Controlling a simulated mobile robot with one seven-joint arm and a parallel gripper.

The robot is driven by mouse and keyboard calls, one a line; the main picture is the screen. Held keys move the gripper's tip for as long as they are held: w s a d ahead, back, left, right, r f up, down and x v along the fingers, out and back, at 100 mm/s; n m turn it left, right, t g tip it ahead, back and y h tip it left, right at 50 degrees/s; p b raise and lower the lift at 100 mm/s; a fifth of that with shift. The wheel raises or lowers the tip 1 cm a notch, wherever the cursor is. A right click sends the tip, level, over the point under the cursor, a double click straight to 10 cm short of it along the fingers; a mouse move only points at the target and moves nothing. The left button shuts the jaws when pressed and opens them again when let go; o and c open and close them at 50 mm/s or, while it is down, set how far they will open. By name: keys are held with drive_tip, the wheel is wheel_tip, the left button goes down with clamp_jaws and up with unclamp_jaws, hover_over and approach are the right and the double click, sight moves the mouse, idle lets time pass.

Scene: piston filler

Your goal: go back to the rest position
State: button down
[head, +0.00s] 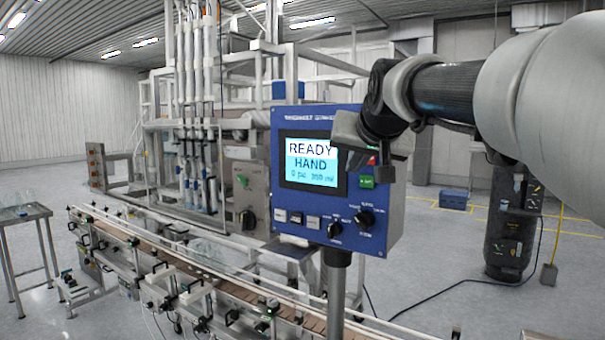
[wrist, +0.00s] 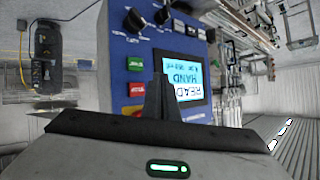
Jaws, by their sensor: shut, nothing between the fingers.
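My gripper (head: 372,150) is in front of the upper right part of the blue control panel (head: 290,122) in the head view. In the wrist view its closed fingers (wrist: 158,98) stand up before the panel, which appears upside down. The gripper is shut and holds nothing. The screen (head: 311,162) reads READY, HAND. A green button (head: 367,182) shows just below the gripper, and a red button (wrist: 136,90) shows beside the fingers in the wrist view. Whether the fingertips touch the panel cannot be told.
A conveyor (head: 215,280) runs below the panel, with the filler's frame and tubes (head: 195,110) behind it. A small table (head: 22,213) stands at the left. A dark cylindrical unit (head: 510,225) and a blue crate (head: 453,199) stand at the right. The floor between has free room.

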drive_tip(key=s+f+n+g, duration=0.1)
drive_tip(key=s+f+g, duration=0.2)
drive_tip(key=s+f, duration=1)
drive_tip(key=s+f+n+g+p, duration=0.1)
drive_tip(key=s+f+g, duration=0.2)
drive_tip(key=s+f, duration=1)
drive_tip(key=s, duration=0.5)
drive_tip(key=shift+d+g, duration=0.2)
drive_tip(key=shift+g, duration=0.1)
drive_tip(key=shift+s+f, duration=0.1)
